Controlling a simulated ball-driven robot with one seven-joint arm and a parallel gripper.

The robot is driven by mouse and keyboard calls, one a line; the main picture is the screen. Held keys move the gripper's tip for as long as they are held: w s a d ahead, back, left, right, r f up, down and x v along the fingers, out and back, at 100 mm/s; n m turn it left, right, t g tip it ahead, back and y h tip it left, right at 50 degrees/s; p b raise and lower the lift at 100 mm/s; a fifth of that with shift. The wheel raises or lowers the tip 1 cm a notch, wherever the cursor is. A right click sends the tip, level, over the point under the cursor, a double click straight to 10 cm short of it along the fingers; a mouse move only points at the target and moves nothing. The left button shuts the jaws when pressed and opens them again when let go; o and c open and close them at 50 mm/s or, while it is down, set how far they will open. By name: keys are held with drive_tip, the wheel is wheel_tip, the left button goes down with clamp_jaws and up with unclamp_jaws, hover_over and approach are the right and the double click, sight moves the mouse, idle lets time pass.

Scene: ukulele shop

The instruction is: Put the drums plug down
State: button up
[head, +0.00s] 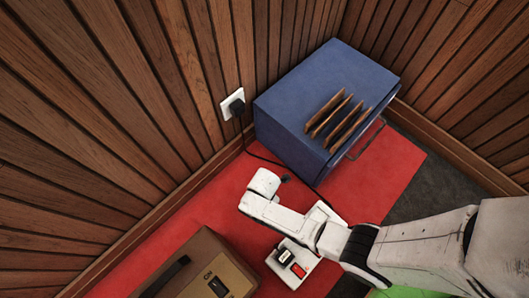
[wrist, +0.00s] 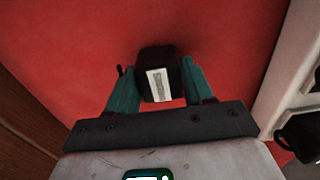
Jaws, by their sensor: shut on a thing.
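My gripper (wrist: 157,68) is shut on a black plug (wrist: 155,58), which sits between its two teal fingers in the wrist view. The plug carries a white label (wrist: 160,85) whose writing I cannot read, so I cannot confirm that it is the drums plug. Red floor covering shows behind the plug; I cannot tell the height above it. In the head view my gripper is mostly hidden by my wrist, and a small dark bit (head: 286,178) shows just beyond it, over the red.
A white power strip (head: 281,270) with a black plug and a red switch lies beside my arm. A brown box (head: 205,250) stands front left, a blue cabinet (head: 290,95) at the back. A wall socket (head: 227,110) holds a black plug with a cable. Red mat (head: 375,180) right of my arm is clear.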

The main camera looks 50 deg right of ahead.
drive_tip(key=o, duration=0.8)
drive_tip(key=shift+f, duration=0.1)
drive_tip(key=shift+o, duration=0.2)
wheel_tip(320, 180, up, 12)
drive_tip(key=p, duration=0.8)
drive_tip(key=s+d+r+m, duration=0.2)
drive_tip(key=s+r+m, duration=0.1)
drive_tip(key=r+m, duration=0.3)
drive_tip(key=s+d+r+m, duration=0.3)
drive_tip(key=r+m, duration=0.3)
drive_tip(key=r, duration=0.3)
drive_tip(key=s+d+r+m+t, duration=0.1)
drive_tip(key=s+d+r+m, duration=0.1)
drive_tip(key=s+r+m, duration=0.2)
wheel_tip(320, 180, up, 5)
drive_tip(key=shift+d+f+m, duration=0.15)
drive_tip(key=shift+d+m, duration=0.25)
drive_tip(key=shift+m, duration=0.8)
